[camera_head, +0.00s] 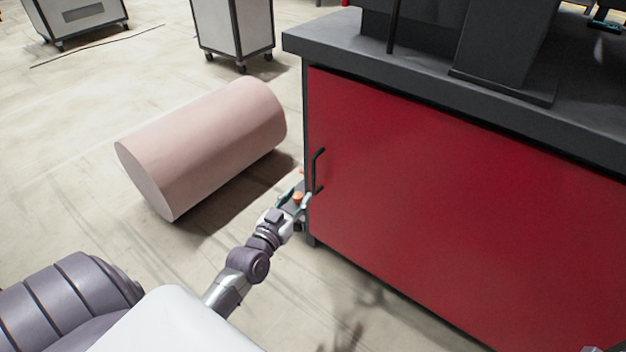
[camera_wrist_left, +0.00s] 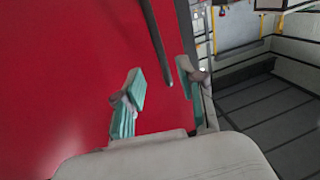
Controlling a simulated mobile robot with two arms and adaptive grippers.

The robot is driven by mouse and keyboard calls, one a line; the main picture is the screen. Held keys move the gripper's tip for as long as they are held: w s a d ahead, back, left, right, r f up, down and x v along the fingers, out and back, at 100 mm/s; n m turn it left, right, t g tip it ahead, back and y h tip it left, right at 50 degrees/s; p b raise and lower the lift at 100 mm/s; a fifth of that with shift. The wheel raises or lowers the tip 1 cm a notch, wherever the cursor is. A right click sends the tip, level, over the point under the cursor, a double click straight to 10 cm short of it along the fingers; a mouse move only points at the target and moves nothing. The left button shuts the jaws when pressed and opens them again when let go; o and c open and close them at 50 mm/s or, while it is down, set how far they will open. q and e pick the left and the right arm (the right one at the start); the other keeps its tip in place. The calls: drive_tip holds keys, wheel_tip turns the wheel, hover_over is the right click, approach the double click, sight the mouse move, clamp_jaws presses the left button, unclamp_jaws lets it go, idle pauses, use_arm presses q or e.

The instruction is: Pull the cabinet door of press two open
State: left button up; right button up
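The red cabinet door (camera_head: 450,210) fills the front of the dark-topped press and looks closed. Its black bar handle (camera_head: 315,172) stands near the door's left edge. My left gripper (camera_head: 302,190) is at the lower end of the handle, partly hiding the door's edge. In the left wrist view the red door (camera_wrist_left: 70,80) fills the left side. There my left gripper (camera_wrist_left: 161,79) is open, with its two teal-padded fingers apart. The handle (camera_wrist_left: 154,35) runs down toward the gap between them; contact cannot be told.
A pink cylinder (camera_head: 205,145) lies on the floor left of the press. Wheeled grey cabinets (camera_head: 233,28) stand behind it. The dark countertop (camera_head: 400,75) overhangs the door. Floor in front of the door is clear apart from my arm.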

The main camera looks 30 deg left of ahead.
sight(312, 178)
use_arm(q)
drive_tip(key=w+b, duration=0.1)
drive_tip(key=w, duration=0.4)
drive_tip(key=w+a+b, duration=0.1)
drive_tip(key=w, duration=0.2)
drive_tip(key=shift+f+b, duration=0.15)
drive_tip(key=shift+b, duration=0.15)
drive_tip(key=shift+w, duration=0.6)
clamp_jaws()
